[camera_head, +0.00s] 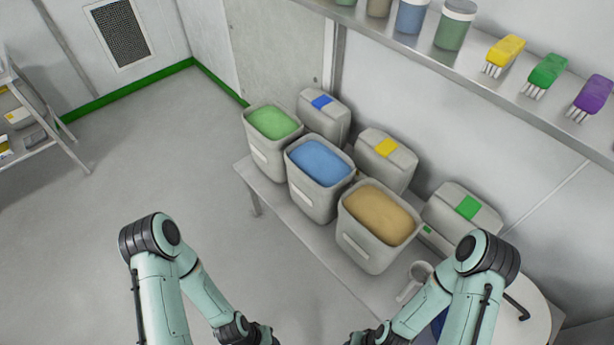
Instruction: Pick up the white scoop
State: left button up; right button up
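A whitish object with a rounded end and a curved part (414,279) lies on the steel table, right of the tan-filled bin. It may be the white scoop, but my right arm partly covers it and I cannot be sure. My left and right arms reach down to the bottom edge of the picture. Only their dark wrist parts show there, and the fingers of both grippers are out of the picture. No contact between a gripper and the whitish object shows.
Open bins of green (272,122), blue (319,163) and tan powder (380,215) stand on the table (285,211). Lidded containers (385,159) stand behind them. A wall shelf (480,78) holds jars and coloured brushes. The floor at left (150,160) is clear.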

aim_at(420, 271)
jog(key=i+l+z, duration=0.1)
jog(key=z, duration=1.4)
